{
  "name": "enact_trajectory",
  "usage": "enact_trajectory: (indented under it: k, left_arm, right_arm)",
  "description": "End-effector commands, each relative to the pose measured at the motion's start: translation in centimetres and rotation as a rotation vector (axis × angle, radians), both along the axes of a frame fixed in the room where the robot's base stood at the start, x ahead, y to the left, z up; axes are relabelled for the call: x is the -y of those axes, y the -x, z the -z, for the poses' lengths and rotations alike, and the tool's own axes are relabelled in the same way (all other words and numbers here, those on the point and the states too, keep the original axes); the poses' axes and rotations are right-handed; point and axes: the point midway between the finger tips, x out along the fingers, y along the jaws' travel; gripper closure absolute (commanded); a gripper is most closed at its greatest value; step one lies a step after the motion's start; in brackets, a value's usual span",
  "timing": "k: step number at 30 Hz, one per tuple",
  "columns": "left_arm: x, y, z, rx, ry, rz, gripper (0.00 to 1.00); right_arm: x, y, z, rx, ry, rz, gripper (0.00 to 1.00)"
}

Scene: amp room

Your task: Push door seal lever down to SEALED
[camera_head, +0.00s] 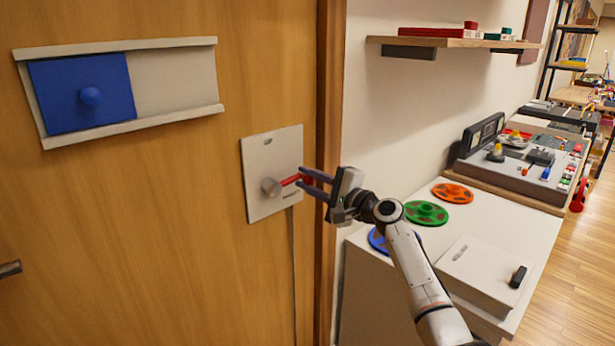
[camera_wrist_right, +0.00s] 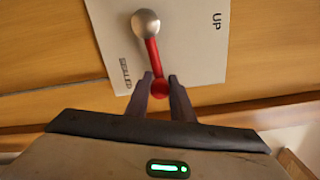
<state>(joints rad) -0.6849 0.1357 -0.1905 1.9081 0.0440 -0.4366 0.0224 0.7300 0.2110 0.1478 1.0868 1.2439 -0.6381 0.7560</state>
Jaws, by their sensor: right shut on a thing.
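The door seal lever is a red arm (camera_head: 290,181) on a grey round pivot (camera_head: 271,187), mounted on a pale plate (camera_head: 262,205) on the wooden door. It points right and slightly up in the head view. The plate carries an "UP" mark near its top and a "SEALED" mark lower right, beside the lever. My right gripper (camera_head: 304,178) is shut on the lever's red end. In the right wrist view the red knob (camera_wrist_right: 160,89) sits between the two dark fingers (camera_wrist_right: 160,79). My left gripper is out of view.
A door frame (camera_head: 330,100) stands right of the plate. A blue sliding panel (camera_head: 60,105) with a knob is upper left. A white cabinet (camera_head: 470,235) with coloured reels (camera_head: 427,212) is right, below a wall shelf (camera_head: 455,42). A door handle (camera_head: 9,269) shows far left.

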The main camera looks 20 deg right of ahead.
Motion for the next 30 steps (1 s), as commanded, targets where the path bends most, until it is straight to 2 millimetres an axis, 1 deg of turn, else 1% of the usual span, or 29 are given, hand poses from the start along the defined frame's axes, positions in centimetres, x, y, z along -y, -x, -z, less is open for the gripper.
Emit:
enact_trajectory:
  k: [1, 17, 18, 21, 30]
  left_arm:
    - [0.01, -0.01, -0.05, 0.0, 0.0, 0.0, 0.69]
    - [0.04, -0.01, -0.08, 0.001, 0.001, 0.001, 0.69]
    - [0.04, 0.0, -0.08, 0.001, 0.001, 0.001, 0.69]
    - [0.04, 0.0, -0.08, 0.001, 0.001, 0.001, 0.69]
    - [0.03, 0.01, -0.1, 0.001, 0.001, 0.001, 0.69]
  right_arm:
    - [-0.34, -0.05, -0.42, 0.003, -0.024, -0.005, 1.0]
    - [-0.29, -0.05, -0.12, -0.008, -0.049, -0.004, 1.0]
    - [-0.29, -0.05, -0.12, -0.008, -0.049, -0.004, 0.77]
    - [-0.23, -0.05, -0.06, -0.008, -0.046, -0.004, 0.6]
    - [0.01, 0.04, 0.1, -0.01, -0.04, 0.0, 0.6]
